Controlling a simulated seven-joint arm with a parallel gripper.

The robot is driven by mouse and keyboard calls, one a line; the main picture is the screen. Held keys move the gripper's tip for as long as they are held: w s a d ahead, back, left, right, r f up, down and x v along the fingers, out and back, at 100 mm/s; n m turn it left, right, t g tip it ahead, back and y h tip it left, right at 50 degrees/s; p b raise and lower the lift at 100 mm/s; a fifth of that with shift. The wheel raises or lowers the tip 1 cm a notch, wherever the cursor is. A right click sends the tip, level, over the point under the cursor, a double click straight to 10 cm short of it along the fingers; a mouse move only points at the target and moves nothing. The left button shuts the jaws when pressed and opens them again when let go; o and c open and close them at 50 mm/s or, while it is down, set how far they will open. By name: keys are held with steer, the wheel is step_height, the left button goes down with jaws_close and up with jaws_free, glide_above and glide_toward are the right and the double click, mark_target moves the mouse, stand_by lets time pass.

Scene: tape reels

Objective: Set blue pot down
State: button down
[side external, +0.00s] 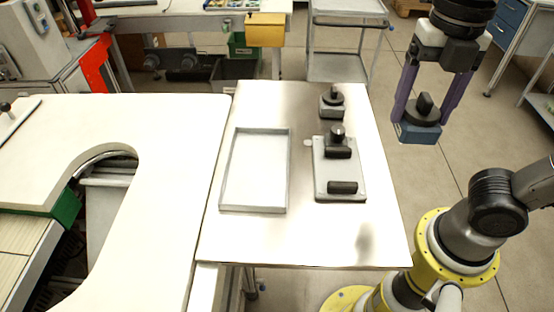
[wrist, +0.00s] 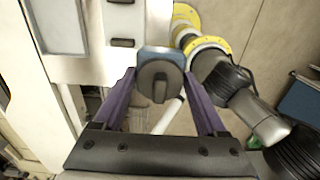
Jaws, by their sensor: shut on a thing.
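The blue pot (side external: 419,134) has a square blue body with a round black top and a black handle. My gripper (side external: 423,113) is shut on it, with one purple finger on each side. The pot hangs in the air at the upper right, beyond the right edge of the table as seen in the side view. In the wrist view the blue pot (wrist: 152,53) sits between the fingertips of my gripper (wrist: 158,78), and its black top covers much of the blue body.
Bare table lies in front and along the right.

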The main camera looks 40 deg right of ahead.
steer(key=w+a, duration=0.4)
steer(key=w, duration=0.6)
glide_toward(260, 153)
steer(key=shift+s+d, duration=0.25)
steer(key=shift+s, duration=0.2)
steer(key=shift+w+a+f, duration=0.15)
steer(key=shift+w+f, duration=0.15)
steer(key=shift+f, duration=0.15)
steer(key=shift+w+a+f, duration=0.1)
steer(key=shift+w+f, duration=0.05)
steer(key=shift+f, duration=0.75)
steer(key=shift+w+f, duration=0.1)
steer(key=shift+f, duration=0.8)
jaws_free()
steer(key=shift+f, duration=0.2)
steer(key=shift+r, duration=0.1)
